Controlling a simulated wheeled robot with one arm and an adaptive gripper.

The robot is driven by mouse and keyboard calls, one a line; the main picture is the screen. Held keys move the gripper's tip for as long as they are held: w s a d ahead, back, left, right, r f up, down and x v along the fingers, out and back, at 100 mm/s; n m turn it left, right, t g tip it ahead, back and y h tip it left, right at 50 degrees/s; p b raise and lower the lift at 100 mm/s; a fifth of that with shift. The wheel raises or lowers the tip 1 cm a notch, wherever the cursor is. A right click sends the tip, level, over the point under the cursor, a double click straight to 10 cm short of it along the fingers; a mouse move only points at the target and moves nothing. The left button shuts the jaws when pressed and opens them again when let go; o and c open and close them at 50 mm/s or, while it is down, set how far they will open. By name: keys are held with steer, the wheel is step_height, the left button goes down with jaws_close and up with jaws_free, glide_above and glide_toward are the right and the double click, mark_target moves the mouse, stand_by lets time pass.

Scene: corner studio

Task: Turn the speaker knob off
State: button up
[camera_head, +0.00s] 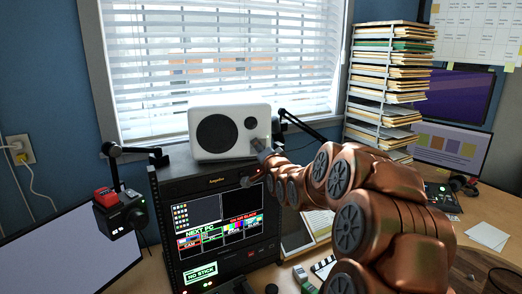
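The speaker (206,150) is a white box with rounded edges, standing on top of a black equipment rack in front of the window. Its front has a large dark round cone (216,133) and a smaller dark circle (250,123) at the upper right. My copper-coloured arm reaches in from the right. My gripper (253,164) is at the speaker's lower right, with one finger by its front and the other lower, near the rack's top edge. The fingers look spread apart, with nothing seen between them. I cannot make out the knob; my gripper covers the speaker's lower right corner.
The black rack (163,215) has a lit screen below the speaker. A black device with a red top (122,212) is mounted to its left. A tall paper stack (388,85) stands right of the window. Monitors flank the desk, and small items lie in front of the rack.

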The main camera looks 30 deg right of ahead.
jaws_close()
stand_by(0.4)
steer(key=shift+f+b, duration=0.15)
steer(key=shift+b, duration=0.5)
